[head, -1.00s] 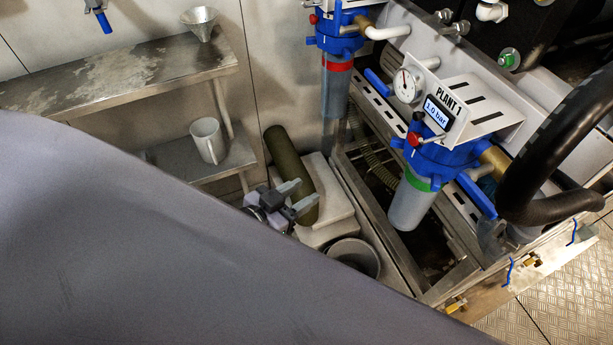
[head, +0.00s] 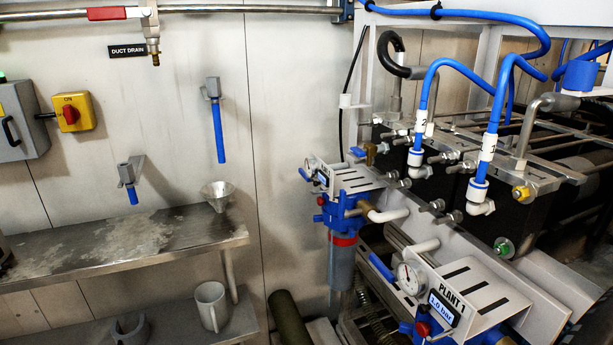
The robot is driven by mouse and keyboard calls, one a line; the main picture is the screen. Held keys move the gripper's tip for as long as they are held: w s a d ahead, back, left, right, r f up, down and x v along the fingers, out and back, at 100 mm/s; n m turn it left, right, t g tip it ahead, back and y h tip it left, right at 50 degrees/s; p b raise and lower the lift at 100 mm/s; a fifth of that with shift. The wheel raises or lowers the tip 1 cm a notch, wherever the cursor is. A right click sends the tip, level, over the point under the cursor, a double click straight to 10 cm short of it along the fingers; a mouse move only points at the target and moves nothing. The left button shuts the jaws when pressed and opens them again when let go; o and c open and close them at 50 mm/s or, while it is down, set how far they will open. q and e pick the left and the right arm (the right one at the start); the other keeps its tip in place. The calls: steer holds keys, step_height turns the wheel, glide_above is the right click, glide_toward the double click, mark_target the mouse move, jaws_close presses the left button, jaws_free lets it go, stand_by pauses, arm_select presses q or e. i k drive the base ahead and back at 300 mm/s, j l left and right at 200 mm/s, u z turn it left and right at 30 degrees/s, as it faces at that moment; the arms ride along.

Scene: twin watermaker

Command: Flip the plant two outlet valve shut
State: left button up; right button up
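The nearer filter unit carries a PLANT 1 plate (head: 462,296) with a round gauge and a 1.0 bar display. Behind it stands a second filter unit with a blue head (head: 343,214) and a red-banded clear bowl (head: 341,262); I cannot read a plant number on it. A blue lever (head: 381,267) lies slanted between the two units. I cannot tell which is the plant two outlet valve. Neither of my grippers is in view.
Blue hoses (head: 507,70) with numbered tags arch over the black housings at right. A steel shelf (head: 110,250) with a funnel (head: 218,195) stands at left, a mug (head: 211,305) below. A red-handled valve (head: 107,14) sits above the DUCT DRAIN label.

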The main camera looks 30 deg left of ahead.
mark_target(301, 170)
steer(key=i+j+z, duration=0.15)
steer(key=j+z, duration=0.2)
steer(key=j, duration=0.3)
steer(key=i+j+z, duration=0.1)
steer(key=j+z, duration=0.3)
steer(key=j, duration=0.25)
steer(key=j+z, duration=0.35)
steer(key=j, duration=0.3)
